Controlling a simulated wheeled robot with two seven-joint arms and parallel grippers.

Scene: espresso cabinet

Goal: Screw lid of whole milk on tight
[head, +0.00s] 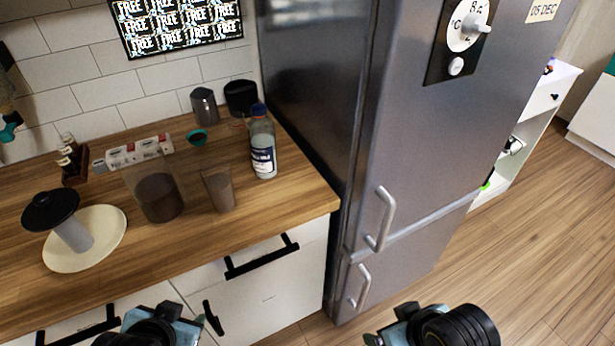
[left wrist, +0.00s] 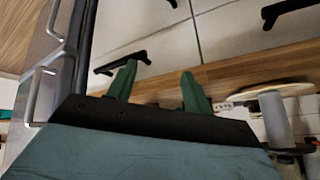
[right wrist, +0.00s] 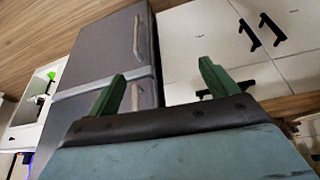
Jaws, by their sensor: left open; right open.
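The whole milk bottle (head: 263,148) stands upright on the wooden counter near the fridge in the head view. It is clear with a dark blue and white label. A blue lid (head: 259,109) sits on its top; how tight it is cannot be told. My left gripper (left wrist: 158,88) is open and empty in the left wrist view, in front of the cabinet drawers and well away from the bottle. My right gripper (right wrist: 162,90) is open and empty in the right wrist view, facing the fridge and cabinets. The bottle is not visible in either wrist view.
The grey fridge (head: 415,150) rises right of the bottle. Left of it stand a tinted cup (head: 219,190), a larger container (head: 160,196) and a plate (head: 110,231) with a dark-topped stand. A metal canister (head: 204,107) and a black one (head: 240,97) are behind. The counter's front right corner is clear.

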